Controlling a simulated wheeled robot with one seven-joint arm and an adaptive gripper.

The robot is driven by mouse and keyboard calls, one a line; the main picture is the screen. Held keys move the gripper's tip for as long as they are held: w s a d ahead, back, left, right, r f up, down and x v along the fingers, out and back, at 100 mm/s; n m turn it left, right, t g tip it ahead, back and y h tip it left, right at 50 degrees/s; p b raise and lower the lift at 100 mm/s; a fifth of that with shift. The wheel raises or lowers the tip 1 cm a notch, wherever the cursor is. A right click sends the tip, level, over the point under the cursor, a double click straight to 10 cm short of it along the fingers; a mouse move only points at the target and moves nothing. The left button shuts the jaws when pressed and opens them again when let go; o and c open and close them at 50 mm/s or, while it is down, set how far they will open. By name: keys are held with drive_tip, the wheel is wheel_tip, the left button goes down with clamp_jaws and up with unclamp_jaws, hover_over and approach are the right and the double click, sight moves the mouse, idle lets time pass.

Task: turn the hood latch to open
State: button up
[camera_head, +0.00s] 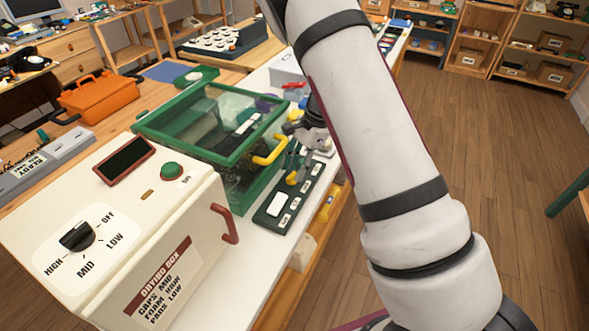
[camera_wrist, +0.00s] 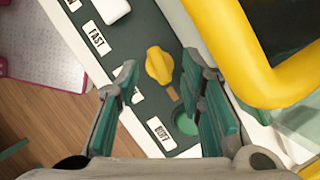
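The hood (camera_head: 210,130) is a clear box with a green frame and a yellow handle (camera_head: 270,152) on its front. The handle fills the upper right of the wrist view (camera_wrist: 262,85). A dark green panel (camera_head: 268,220) lies in front of the hood. A yellow knob (camera_wrist: 158,65) sits on this panel; I cannot tell for sure whether it is the hood latch. My gripper (camera_wrist: 161,78) is open over the panel, with the knob showing between its fingertips. Contact is not clear. In the head view my arm partly hides the gripper.
A cream drying box (camera_head: 150,215) with a black dial and red handle (camera_head: 226,225) stands at the near left. A green button (camera_wrist: 186,124) lies by the right finger. An orange toolbox (camera_head: 98,95) is at the back left.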

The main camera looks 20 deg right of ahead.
drive_tip(key=shift+s+a+f, duration=0.1)
drive_tip(key=shift+a+f, duration=0.1)
drive_tip(key=shift+f, duration=0.35)
clamp_jaws()
idle(1.0)
unclamp_jaws()
drive_tip(key=shift+r, duration=0.1)
drive_tip(key=v, duration=1.2)
